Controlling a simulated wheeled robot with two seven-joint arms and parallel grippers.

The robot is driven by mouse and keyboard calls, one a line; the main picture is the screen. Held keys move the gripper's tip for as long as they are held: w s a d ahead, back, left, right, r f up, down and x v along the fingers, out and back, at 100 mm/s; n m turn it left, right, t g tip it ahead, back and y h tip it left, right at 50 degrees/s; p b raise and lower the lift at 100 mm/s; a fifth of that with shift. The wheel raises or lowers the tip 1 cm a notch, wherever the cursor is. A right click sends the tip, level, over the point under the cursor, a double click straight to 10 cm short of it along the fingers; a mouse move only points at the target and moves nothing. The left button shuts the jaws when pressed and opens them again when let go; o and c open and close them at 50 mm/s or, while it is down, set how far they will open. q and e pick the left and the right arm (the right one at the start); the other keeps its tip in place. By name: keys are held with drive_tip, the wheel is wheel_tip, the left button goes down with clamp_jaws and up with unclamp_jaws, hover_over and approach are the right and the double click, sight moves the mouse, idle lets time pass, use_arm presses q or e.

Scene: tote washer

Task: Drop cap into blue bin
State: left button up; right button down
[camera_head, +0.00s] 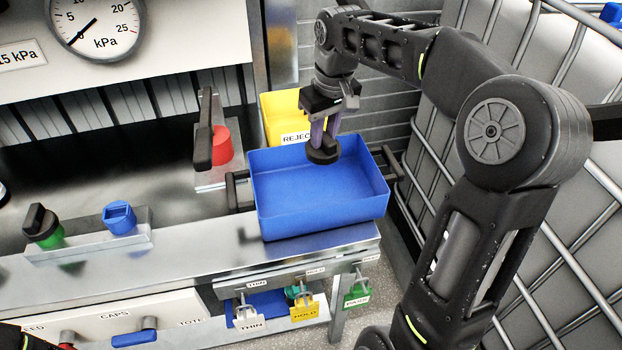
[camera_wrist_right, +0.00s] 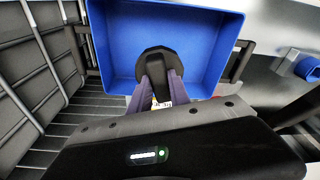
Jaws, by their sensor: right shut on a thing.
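The blue bin (camera_head: 320,213) is an open, empty-looking tray at the right end of the steel counter. It also shows in the right wrist view (camera_wrist_right: 215,62). My right gripper (camera_head: 325,140) points down over the bin's back part. It is shut on a black cap (camera_head: 323,153), whose dark, many-sided shape shows between the fingertips in the right wrist view (camera_wrist_right: 155,64). The cap appears to be held above the bin floor; the exact height is hard to tell. My left gripper is not in view.
A yellow reject bin (camera_head: 282,112) stands behind the blue bin. A red part with a black lever (camera_head: 222,145) is to its left. A rack (camera_head: 90,240) holds a green-and-black cap and a blue cap. A caged tank (camera_head: 530,190) stands to the right.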

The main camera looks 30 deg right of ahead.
drive_tip(key=shift+w+f, duration=0.1)
drive_tip(key=shift+f, duration=0.2)
wheel_tip(320, 180, down, 6)
drive_tip(key=b, duration=0.5)
drive_tip(key=shift+r, duration=0.2)
drive_tip(key=c, duration=1.1)
unclamp_jaws()
drive_tip(key=shift+c, duration=0.2)
drive_tip(key=r, duration=0.5)
drive_tip(key=s+r, duration=0.1)
drive_tip(key=r, duration=0.1)
drive_tip(key=shift+s+r, duration=0.1)
drive_tip(key=shift+r, duration=0.3)
